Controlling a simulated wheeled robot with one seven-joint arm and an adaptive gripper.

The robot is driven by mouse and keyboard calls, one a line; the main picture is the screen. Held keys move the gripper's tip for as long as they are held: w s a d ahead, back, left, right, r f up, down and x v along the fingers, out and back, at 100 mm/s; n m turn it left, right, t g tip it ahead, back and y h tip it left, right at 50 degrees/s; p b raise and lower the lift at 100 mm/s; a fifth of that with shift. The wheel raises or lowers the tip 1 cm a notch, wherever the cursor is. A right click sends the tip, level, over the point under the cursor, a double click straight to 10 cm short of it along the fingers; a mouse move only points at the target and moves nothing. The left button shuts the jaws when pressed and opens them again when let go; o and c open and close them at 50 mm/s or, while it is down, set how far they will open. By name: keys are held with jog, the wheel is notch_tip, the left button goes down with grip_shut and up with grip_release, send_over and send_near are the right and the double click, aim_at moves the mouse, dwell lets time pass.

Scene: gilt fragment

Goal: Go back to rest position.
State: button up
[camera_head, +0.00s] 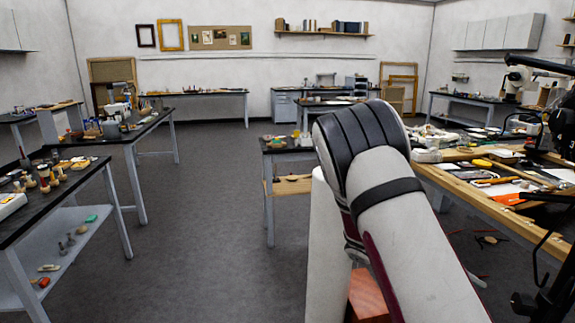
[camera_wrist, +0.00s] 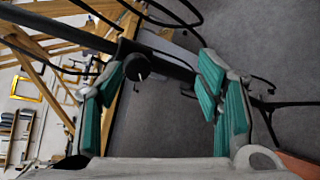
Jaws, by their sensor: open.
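My gripper (camera_wrist: 165,64) shows in the wrist view with its two teal-padded fingers spread wide apart. Nothing is held between the pads. A dark rod and a round black knob show beyond the fingers, with grey floor behind; I cannot tell how near they are. In the head view my white and black arm rises in the middle right, beside the workbench (camera_head: 505,222). The gripper itself is not visible there.
The right workbench carries tools, papers and a dark jointed stand (camera_head: 540,66). A small table (camera_head: 268,202) stands behind my arm. Cluttered tables (camera_head: 60,217) line the left. The grey floor (camera_head: 205,235) between them is clear. A gold frame (camera_head: 171,35) hangs at the back.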

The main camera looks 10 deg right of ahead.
jog(key=s+a+r+t+y, duration=0.6)
jog(key=s+a+r, duration=0.2)
jog(key=a, duration=0.3)
jog(key=s+a+r+t+y, duration=0.6)
jog(key=s+a+r, duration=0.2)
jog(key=a, duration=0.4)
jog(key=shift+s+r+n, duration=0.2)
jog(key=shift+r+n, duration=0.1)
jog(key=shift+r, duration=0.35)
